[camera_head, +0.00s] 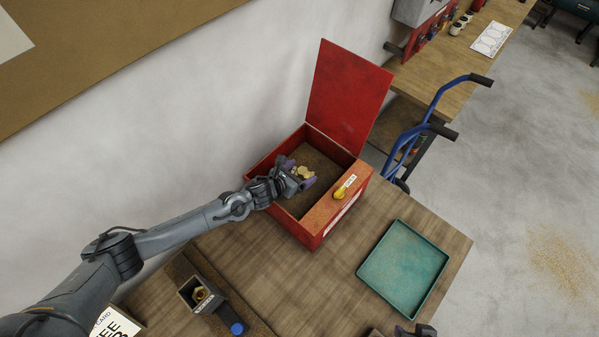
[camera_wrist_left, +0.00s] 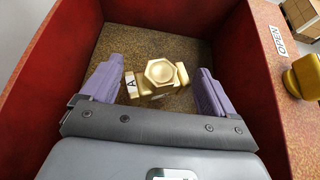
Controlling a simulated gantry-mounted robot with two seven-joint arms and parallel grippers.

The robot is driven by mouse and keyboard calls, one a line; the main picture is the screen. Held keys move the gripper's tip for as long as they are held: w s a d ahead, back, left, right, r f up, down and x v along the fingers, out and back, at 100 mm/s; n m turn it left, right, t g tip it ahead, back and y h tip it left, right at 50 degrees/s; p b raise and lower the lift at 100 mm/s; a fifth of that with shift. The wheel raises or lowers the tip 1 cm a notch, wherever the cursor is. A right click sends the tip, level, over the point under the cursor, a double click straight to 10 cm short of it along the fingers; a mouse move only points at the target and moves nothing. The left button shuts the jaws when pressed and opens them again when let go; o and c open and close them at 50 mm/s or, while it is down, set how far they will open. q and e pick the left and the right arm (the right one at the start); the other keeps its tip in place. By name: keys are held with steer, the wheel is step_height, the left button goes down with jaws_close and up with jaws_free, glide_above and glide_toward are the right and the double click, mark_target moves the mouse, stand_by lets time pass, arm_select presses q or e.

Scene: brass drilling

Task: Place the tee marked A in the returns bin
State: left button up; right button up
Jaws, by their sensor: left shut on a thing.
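The brass tee (camera_head: 304,172) has a hex end and a white label marked A in the left wrist view (camera_wrist_left: 162,74). My left gripper (camera_head: 299,174) is shut on it, with its purple fingers on either side of the tee. Gripper and tee are inside the outline of the red bin (camera_head: 290,223), whose lid (camera_head: 345,98) stands open. The tee's height above the brown, grainy bin floor is hard to judge. A dark grey part at the bottom edge of the head view may be my right gripper (camera_head: 415,331); its fingers cannot be made out.
A yellow knob (camera_head: 340,193) and an OPEN label sit on the bin's right ledge. A teal tray (camera_head: 403,262) lies empty to the right. A dark fixture (camera_head: 204,295) holding a brass piece stands at the front left. Bare tabletop lies between bin and fixture.

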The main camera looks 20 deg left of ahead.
arm_select(q)
steer(key=shift+w+f+b, duration=0.1)
steer(key=shift+f+b, duration=0.25)
steer(key=o, duration=1.3)
steer(key=shift+c, duration=0.2)
steer(key=shift+r+p, duration=0.35)
steer(key=shift+p, duration=0.1)
steer(key=shift+r+p, duration=0.45)
steer(key=shift+r, duration=0.05)
steer(key=b+v, duration=0.1)
steer(key=v, duration=1)
steer(key=shift+s+a, duration=0.15)
steer(key=shift+s, duration=0.35)
steer(key=shift+f, duration=0.1)
